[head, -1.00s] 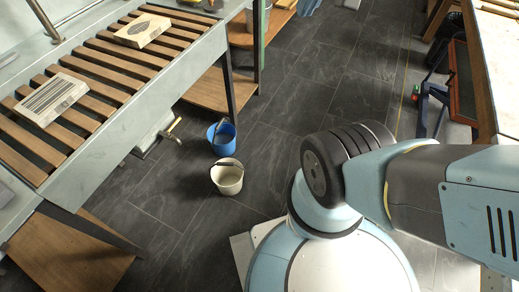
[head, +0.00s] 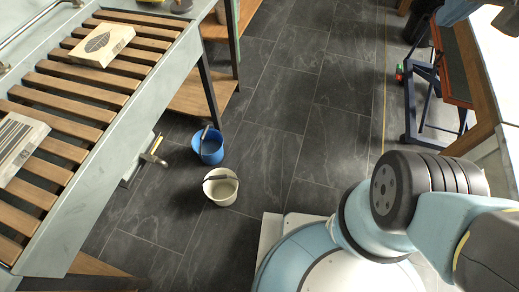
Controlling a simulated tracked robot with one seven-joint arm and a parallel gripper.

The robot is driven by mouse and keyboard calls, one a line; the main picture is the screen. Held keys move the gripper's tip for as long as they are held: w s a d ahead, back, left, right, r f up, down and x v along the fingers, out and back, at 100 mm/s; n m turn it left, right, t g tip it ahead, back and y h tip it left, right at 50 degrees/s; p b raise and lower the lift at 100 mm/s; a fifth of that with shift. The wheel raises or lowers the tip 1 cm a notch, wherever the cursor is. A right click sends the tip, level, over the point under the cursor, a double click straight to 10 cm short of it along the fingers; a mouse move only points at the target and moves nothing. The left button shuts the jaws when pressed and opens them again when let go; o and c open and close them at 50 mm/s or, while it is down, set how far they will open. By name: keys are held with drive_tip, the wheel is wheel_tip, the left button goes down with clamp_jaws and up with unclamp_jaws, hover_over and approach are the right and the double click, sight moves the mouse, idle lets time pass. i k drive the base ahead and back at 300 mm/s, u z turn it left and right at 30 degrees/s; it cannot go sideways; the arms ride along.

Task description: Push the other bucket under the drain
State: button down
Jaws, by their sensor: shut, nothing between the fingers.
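A blue bucket (head: 207,149) stands on the dark tiled floor, right of the slatted trough. A cream bucket (head: 219,189) with a dark handle stands just in front of it, nearer to me. Both look upright, and whether they touch is hard to tell. A short pipe with a brass-coloured fitting (head: 152,157), which looks like the drain, shows at the trough's right edge, left of the blue bucket. Neither bucket appears to be under it. My arm reaches out of the picture at the right, and my gripper is not in view.
The slatted trough (head: 103,83) runs along the left with two stone blocks on it, one with a leaf design (head: 102,43). A wooden shelf (head: 198,92) is beyond the buckets. A blue metal frame (head: 424,92) stands at the right. The tiled floor between is clear.

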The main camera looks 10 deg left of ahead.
sight(221, 185)
drive_tip(key=u, duration=0.45)
drive_tip(key=i, duration=0.1)
drive_tip(key=z, duration=1.7)
drive_tip(key=k, duration=2)
drive_tip(key=u, duration=1.25)
drive_tip(key=i, duration=1)
drive_tip(key=u, duration=0.05)
